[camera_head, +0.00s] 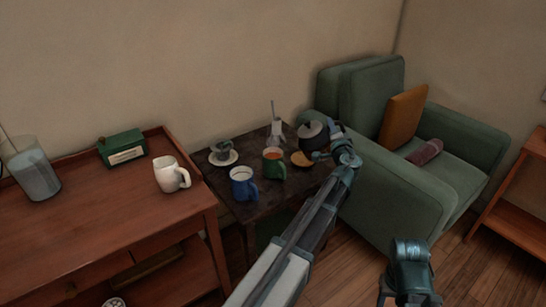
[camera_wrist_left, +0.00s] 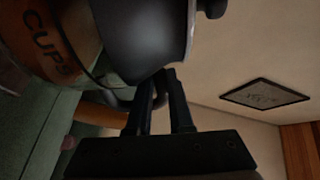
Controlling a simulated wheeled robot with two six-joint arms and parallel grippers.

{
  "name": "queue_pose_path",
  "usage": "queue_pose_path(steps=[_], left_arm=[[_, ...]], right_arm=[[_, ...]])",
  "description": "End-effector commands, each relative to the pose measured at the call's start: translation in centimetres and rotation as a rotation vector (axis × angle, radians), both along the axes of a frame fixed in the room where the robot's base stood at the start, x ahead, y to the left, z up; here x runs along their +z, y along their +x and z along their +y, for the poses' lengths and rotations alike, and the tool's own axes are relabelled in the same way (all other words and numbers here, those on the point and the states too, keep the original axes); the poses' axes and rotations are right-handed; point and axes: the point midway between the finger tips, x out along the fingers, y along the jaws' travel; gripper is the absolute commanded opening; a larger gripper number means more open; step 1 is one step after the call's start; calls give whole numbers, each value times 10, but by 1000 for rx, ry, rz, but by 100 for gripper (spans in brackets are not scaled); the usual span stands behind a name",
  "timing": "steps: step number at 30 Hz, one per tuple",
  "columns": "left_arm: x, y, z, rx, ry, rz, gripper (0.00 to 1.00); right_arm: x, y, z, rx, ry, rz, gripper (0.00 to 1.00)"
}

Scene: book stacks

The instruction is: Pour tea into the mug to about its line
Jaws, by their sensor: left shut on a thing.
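A dark grey teapot (camera_head: 311,136) is at the right back of the small dark table (camera_head: 243,209). My left gripper (camera_head: 333,139) is shut at its right side. In the left wrist view, my fingers (camera_wrist_left: 165,85) close by the handle, under the grey body (camera_wrist_left: 142,35); an orange-brown panel beside it reads "CUPS". I cannot tell whether the teapot is lifted. Any fill line is too small to see. My right gripper (camera_head: 410,295) is at the bottom edge, its fingertips unclear.
A cup on a saucer (camera_head: 223,155), a white container (camera_head: 276,134) with a thin stick and a round tan piece (camera_head: 301,159) share the small table. A white mug (camera_head: 171,176) stands on the brown cabinet (camera_head: 100,210). A green armchair (camera_head: 400,190) flanks the table's right.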

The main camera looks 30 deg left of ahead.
Motion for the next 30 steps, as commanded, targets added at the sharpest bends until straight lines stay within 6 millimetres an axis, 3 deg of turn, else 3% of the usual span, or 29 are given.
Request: queue_pose_path(steps=[6, 15, 30], left_arm=[[-31, 11, -13, -1, 93, 70, 0], [-57, 25, -31, -2, 265, 202, 0], [-72, 33, -43, -2, 410, 313, 0]], right_arm=[[-29, 0, 0, 4, 3, -1, 50], [-53, 0, 1, 10, 6, 0, 50], [-65, 0, 2, 13, 8, 0, 50]])
